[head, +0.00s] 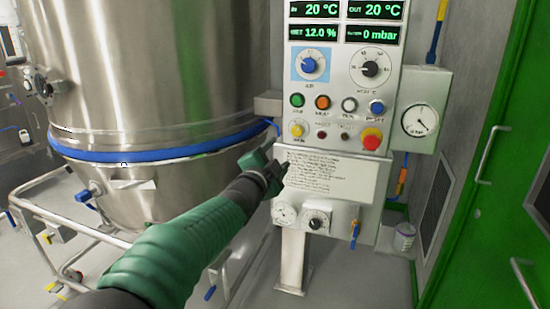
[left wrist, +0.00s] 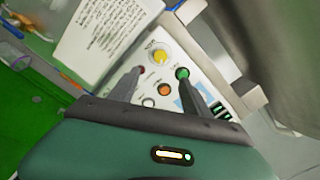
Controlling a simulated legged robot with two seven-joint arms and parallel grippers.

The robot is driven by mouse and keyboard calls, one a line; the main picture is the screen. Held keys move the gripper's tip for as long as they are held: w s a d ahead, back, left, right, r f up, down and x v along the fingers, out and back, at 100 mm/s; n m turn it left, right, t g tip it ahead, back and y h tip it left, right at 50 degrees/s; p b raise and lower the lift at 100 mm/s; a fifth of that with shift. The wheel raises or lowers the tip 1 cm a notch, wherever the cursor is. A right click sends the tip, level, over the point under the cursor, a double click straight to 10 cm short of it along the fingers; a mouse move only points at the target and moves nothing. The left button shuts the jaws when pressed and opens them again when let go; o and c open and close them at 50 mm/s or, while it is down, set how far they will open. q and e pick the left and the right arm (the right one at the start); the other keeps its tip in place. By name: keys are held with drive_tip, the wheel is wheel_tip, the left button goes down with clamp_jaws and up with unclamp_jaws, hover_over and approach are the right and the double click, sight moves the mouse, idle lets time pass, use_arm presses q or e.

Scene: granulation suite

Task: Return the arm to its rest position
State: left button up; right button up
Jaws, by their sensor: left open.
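My left arm, with a green sleeve, reaches in from the bottom of the head view. Its left gripper (head: 278,168) is in front of the left edge of the control panel (head: 345,80), beside the printed instruction sheet. In the left wrist view the two dark fingers (left wrist: 158,88) stand apart with nothing between them. Beyond them are the panel's yellow knob (left wrist: 159,56), an orange button (left wrist: 164,90) and a green button (left wrist: 182,73). I cannot tell whether the fingertips touch the panel. My right gripper is not in view.
A large steel vessel (head: 150,75) with a blue band stands at left, on a wheeled frame (head: 50,215). A pressure gauge (head: 420,120) is right of the panel. A green door (head: 500,200) is at far right. Grey floor shows below.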

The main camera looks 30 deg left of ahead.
use_arm(q)
drive_tip(key=s+d+f+n+g+h, duration=0.1)
drive_tip(key=s+d+f+n+g, duration=0.15)
drive_tip(key=f, duration=0.55)
drive_tip(key=s+d+f+n+g+h, duration=0.1)
drive_tip(key=s+d+f+g, duration=0.1)
drive_tip(key=d+f, duration=0.35)
drive_tip(key=s+d+f+n+g+h, duration=0.1)
drive_tip(key=s+d+f+g, duration=0.15)
drive_tip(key=f, duration=0.75)
drive_tip(key=s+d+f+n+g+h, duration=0.1)
drive_tip(key=s+d+f+n+g, duration=0.1)
drive_tip(key=s+d+f+g, duration=0.45)
drive_tip(key=s+d+f+n+g, duration=0.1)
drive_tip(key=s+d+f+n, duration=0.15)
drive_tip(key=s+f, duration=0.7)
drive_tip(key=w+p+v, duration=0.1)
drive_tip(key=p+v, duration=2.2)
drive_tip(key=shift+w+r+h, duration=0.3)
drive_tip(key=shift+w+r, duration=0.05)
drive_tip(key=shift+r, duration=0.25)
